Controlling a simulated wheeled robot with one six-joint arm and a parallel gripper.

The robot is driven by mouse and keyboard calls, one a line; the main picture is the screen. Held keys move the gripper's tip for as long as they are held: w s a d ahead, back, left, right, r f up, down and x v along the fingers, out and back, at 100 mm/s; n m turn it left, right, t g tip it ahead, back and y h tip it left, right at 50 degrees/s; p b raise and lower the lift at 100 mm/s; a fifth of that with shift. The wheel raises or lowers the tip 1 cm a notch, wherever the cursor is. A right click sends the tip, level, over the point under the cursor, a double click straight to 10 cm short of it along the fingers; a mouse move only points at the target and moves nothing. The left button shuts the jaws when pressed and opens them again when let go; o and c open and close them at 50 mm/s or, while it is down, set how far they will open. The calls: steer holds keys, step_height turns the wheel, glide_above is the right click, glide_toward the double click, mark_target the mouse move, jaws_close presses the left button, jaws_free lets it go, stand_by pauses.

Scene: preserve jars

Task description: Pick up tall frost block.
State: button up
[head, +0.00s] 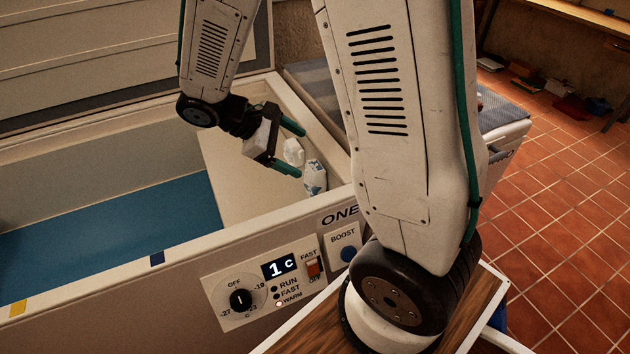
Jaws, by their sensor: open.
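Two whitish, frost-like blocks are on the pale ledge (222,160) at the right end of the open chest freezer. One, a plain white block (292,153), is near the fingertips. The other, a whitish block with blue-grey patches (315,178), is nearer the front wall and looks upright and a little taller. I cannot tell for sure which is the tall frost block. My gripper (301,153) is open, with its green-tipped fingers pointing right. In the picture the white block appears between the fingertips; no contact is clear, and the depth between them is hard to judge.
The freezer's front rim (180,243) and right rim stand close around the ledge. A blue floor (110,232) lies lower on the left, with free room. The control panel (265,285) shows 1 C. The raised lid is behind. My arm hides part of the right side.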

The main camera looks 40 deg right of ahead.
mark_target(308, 182)
steer(key=w+f+n+h, duration=0.1)
steer(key=f+n, duration=0.1)
steer(key=f, duration=0.3)
steer(key=w+f+n+h, duration=0.2)
steer(key=f, duration=0.3)
steer(key=w+d+f+n+t+h, duration=0.1)
steer(key=w+f+n, duration=0.1)
steer(key=f, duration=0.4)
steer(key=shift+w+n+h, duration=0.1)
steer(key=shift+n+h, duration=0.2)
steer(key=shift+n, duration=0.2)
steer(key=shift+d+f, duration=0.2)
steer(key=shift+d, duration=0.05)
steer(key=x, duration=0.7)
steer(key=shift+d+r, duration=0.15)
steer(key=shift+d, duration=0.05)
steer(key=c, duration=1.2)
steer(key=shift+r, duration=0.1)
step_height(308, 182, up, 18)
steer(key=shift+f, duration=0.1)
